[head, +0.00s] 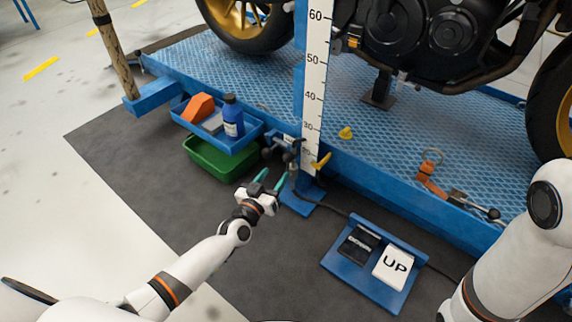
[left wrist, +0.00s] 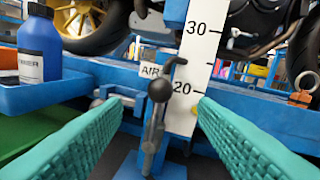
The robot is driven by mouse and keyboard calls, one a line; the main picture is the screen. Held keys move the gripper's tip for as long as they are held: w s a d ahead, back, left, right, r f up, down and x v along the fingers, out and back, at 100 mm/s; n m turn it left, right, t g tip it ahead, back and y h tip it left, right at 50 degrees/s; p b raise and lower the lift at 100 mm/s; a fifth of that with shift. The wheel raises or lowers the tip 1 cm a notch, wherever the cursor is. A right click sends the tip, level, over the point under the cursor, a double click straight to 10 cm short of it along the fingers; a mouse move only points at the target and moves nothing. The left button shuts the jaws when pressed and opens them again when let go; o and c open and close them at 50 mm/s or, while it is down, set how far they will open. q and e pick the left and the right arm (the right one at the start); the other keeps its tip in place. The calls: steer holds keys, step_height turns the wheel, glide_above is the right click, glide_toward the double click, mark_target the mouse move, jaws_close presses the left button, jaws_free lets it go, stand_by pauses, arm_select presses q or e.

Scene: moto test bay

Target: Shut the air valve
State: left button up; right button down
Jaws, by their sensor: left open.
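My left gripper (head: 270,180) is open, its teal fingers pointing at the blue post on the lift's near edge. In the left wrist view a lever with a round black knob (left wrist: 160,88) stands upright between the fingers (left wrist: 155,120), with a gap on both sides. A white plate marked AIR (left wrist: 150,70) shows just behind the knob. A blue fitting with a grey bar (left wrist: 104,94) sits left of the lever. A yellow handle (head: 321,161) is by the post. Which part is the air valve's handle is hard to tell. My right gripper is out of view.
A blue tray (head: 245,138) with a blue bottle (head: 232,118) hangs left of the post above a green bin (head: 205,160). A white height scale (head: 315,80) rises by the post. A blue pedal box (head: 350,283) marked UP and DOWN lies on the floor mat.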

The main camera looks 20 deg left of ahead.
mark_target(285, 160)
arm_select(q)
steer(key=w+b, duration=0.1)
steer(key=w, duration=0.1)
steer(key=w+b, duration=0.1)
steer(key=w, duration=0.1)
steer(key=w+d+b, duration=0.1)
steer(key=w, duration=0.1)
steer(key=shift+w+f, duration=0.2)
steer(key=shift+w+d+r+b, duration=0.15)
steer(key=shift+w+b, duration=0.2)
steer(key=shift+w, duration=0.4)
jaws_close()
